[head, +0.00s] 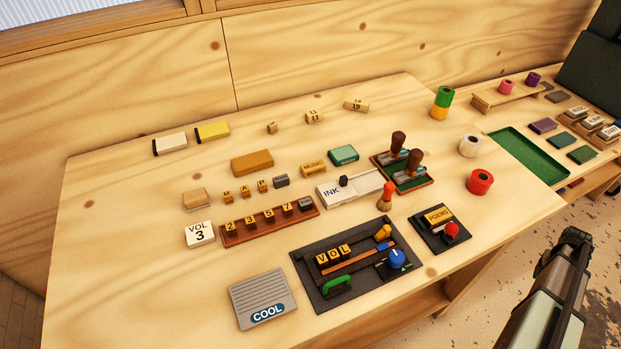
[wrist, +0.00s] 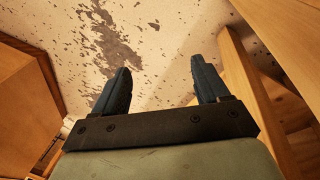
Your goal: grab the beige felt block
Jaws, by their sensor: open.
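A paler cream block with a black end (head: 170,144) lies farther back at the left; I cannot tell for certain which of the two is felt. My gripper (wrist: 163,85) is open and empty, its two dark fingers apart over the speckled floor. In the head view my gripper (head: 572,238) is at the lower right, off the table's right edge and far from both blocks.
Near the beige block are a brown stamp rack (head: 270,223), the VOL 3 card (head: 200,234) and an ochre block (head: 252,163). Foil rolls, including a red one (head: 480,182), stand along the table's right side.

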